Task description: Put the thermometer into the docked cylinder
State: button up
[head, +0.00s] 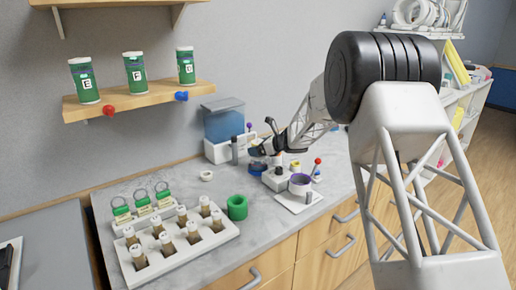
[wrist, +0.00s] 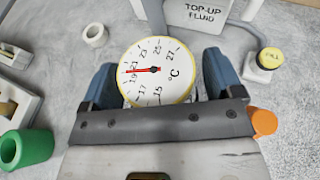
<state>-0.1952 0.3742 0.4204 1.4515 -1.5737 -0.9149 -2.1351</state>
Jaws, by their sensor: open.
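The thermometer (wrist: 158,70) has a round white dial with a yellow rim, a °C scale and a red needle. In the wrist view its dial lies between the blue fingertips of my open gripper (wrist: 158,90), with a visible gap at the right finger. Its lower part is hidden behind the gripper body. In the head view my gripper (head: 268,142) is low over the back of the counter, in front of the blue tank. A purple-rimmed cylinder (head: 299,184) stands on a white plate to its right; I cannot tell whether it is the docked cylinder.
The TOP-UP FLUID tank (head: 224,124) stands at the wall. A white block (head: 279,180) and a red-knobbed lever (head: 318,162) are close by on the right. A green ring (head: 237,208) and a rack of corked vials (head: 150,262) are nearer the front. A shelf (head: 140,98) holds green canisters.

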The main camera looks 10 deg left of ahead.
jog(key=shift+r, duration=0.15)
jog(key=shift+r, duration=0.2)
jog(key=v, duration=1.2)
jog(key=shift+d, duration=0.1)
dwell(0.5)
